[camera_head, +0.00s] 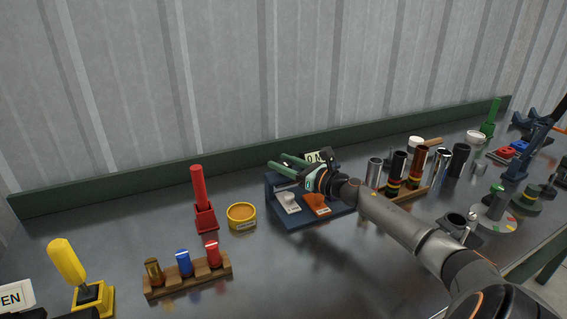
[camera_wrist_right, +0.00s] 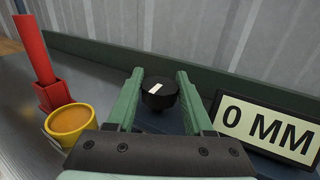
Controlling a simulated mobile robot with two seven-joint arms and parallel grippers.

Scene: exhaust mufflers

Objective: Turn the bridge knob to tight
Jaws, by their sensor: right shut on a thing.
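A black round knob (camera_wrist_right: 159,97) with a short white mark shows in the right wrist view. The mark slants slightly to the upper right. My right gripper (camera_wrist_right: 160,82) has its two green fingers on either side of the knob and is shut on it. In the head view the right gripper (camera_head: 279,162) reaches over a dark blue fixture (camera_head: 274,202) holding a white piece (camera_head: 289,202) and an orange piece (camera_head: 317,204); the knob is hidden there. A sign (camera_wrist_right: 268,126) reading "0 MM" stands to the right of the knob. No tight marking is readable.
A yellow cup (camera_head: 241,213) and a red stand with an upright handle (camera_head: 203,203) are left of the fixture. Several cylinders (camera_head: 397,175) stand close on its right, near my right arm. A green ledge (camera_head: 160,179) runs along the wall.

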